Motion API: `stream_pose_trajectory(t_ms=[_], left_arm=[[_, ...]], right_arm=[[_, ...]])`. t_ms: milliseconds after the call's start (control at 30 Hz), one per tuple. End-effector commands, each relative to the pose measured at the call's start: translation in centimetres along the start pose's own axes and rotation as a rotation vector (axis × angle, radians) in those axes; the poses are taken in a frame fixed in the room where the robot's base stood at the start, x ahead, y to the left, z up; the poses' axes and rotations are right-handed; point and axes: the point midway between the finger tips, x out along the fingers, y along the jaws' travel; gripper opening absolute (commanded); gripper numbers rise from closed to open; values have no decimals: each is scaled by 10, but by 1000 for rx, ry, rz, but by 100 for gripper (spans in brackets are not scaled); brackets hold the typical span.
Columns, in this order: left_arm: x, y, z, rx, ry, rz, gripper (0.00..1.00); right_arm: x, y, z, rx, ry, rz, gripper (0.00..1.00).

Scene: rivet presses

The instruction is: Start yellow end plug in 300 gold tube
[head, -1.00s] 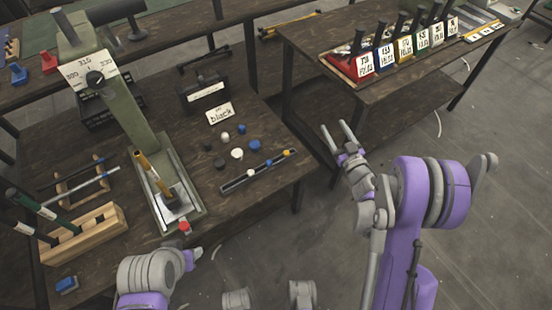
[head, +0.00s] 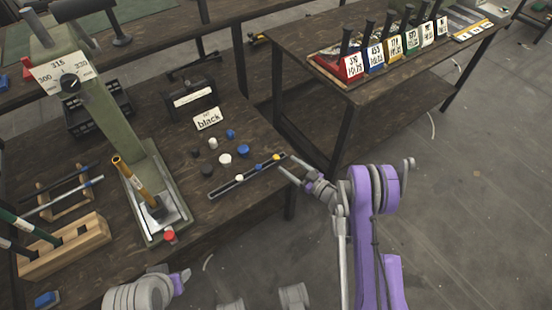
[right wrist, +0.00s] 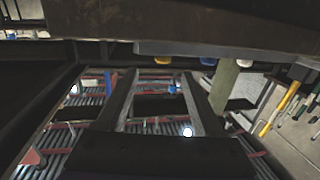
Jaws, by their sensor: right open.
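The gold tube (head: 135,183) stands tilted in the press at left, its lower end at the silver base plate; it also shows at the right of the right wrist view (right wrist: 280,108). The yellow end plug (head: 276,157) sits at the right end of a dark rail on the table. The right wrist view shows a yellow plug (right wrist: 163,60) under the rail edge, between and beyond the fingertips. My right gripper (head: 282,163) is open and empty, its fingertips close to the yellow plug; contact cannot be told.
The rail (head: 222,189) also holds a blue and a white plug. Several loose plugs lie behind it by the "black" sign (head: 207,119). The green press (head: 120,125) has a dial. A wooden tube rack (head: 65,250) is at left. Open floor lies right of the table.

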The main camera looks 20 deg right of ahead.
Motion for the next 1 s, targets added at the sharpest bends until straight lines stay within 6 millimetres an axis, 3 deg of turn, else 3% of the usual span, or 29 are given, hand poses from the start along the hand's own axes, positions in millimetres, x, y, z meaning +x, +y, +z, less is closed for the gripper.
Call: stream_pose_trajectory(t_ms=[300,567,933,1000], left_arm=[[3,0,1,0,-1,0,50],[3,0,1,0,-1,0,50],[3,0,1,0,-1,0,50],[3,0,1,0,-1,0,50]], right_arm=[[44,-5,3,0,1,-1,69],[48,-4,2,-1,1,1,69],[47,-4,2,-1,1,1,2],[47,-4,2,-1,0,1,0]])
